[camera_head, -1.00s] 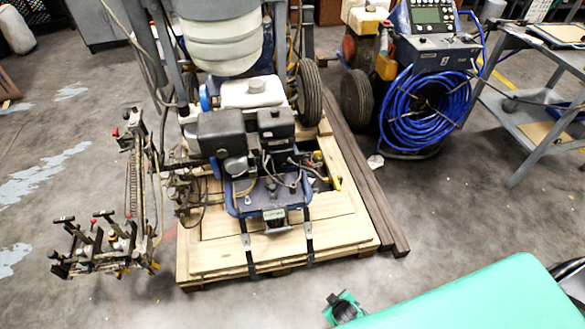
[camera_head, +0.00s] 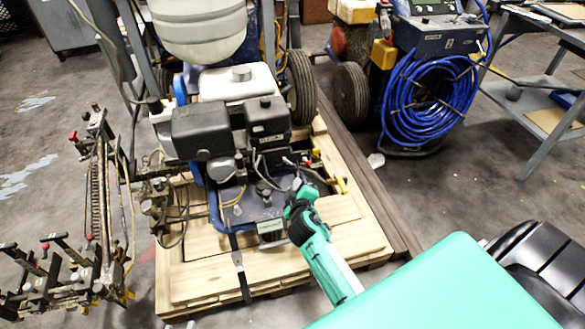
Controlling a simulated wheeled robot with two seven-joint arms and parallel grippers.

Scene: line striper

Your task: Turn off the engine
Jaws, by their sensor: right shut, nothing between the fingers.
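The line striper's engine (camera_head: 203,132) has dark grey and black housings below a white fuel tank (camera_head: 238,82). It sits in a blue frame on a wooden pallet (camera_head: 205,285), left of the middle of the head view. My right gripper (camera_head: 297,184) is shut and empty. It is at the engine's lower right, above the blue base plate, in front of some cables. I cannot tell whether it touches anything. The gripper and forearm hide part of the frame's right side. I cannot make out the engine switch. My left gripper is not in view.
A machine with a coiled blue hose (camera_head: 428,98) stands at the back right, beside a grey metal cart (camera_head: 548,150). Dark beams (camera_head: 362,185) lie along the pallet's right side. A lever assembly (camera_head: 95,215) sticks out at the left.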

